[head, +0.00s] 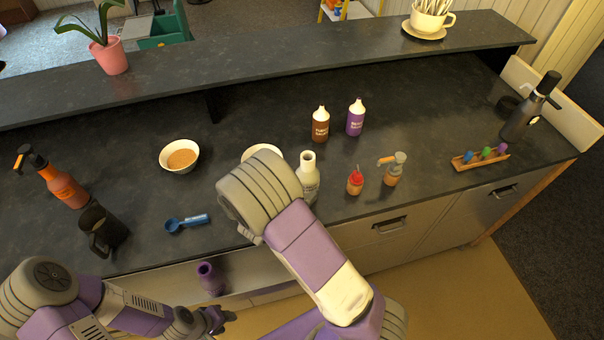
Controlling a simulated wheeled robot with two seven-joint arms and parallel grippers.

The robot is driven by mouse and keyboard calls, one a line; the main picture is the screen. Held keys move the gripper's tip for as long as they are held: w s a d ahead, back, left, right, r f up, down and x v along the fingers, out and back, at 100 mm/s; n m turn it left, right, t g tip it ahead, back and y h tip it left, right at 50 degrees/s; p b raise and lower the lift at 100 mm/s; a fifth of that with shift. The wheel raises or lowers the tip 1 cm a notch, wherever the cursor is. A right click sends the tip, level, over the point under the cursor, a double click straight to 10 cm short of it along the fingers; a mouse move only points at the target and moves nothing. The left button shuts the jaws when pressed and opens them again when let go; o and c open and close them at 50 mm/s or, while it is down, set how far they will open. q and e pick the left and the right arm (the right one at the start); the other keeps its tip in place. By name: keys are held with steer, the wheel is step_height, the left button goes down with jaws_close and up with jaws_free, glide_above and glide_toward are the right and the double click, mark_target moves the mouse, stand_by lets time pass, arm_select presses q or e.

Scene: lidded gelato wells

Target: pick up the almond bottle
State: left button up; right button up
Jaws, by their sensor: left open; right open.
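A pale cream bottle (308,178) with an open neck stands upright near the counter's front edge, right beside my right forearm. A brown bottle (320,126) and a purple bottle (356,118), both with white caps, stand upright farther back. The labels are too small to read surely, so I cannot tell which is the almond bottle.
A bowl (165,148), blue scoop (188,224), dark pitcher (98,232) and orange spray bottle (60,184) are left. A raised shelf (250,64) runs behind.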

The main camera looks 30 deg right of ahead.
steer(key=x, duration=0.6)
steer(key=shift+d, duration=0.15)
steer(key=shift+c, duration=0.3)
steer(key=c, duration=1.3)
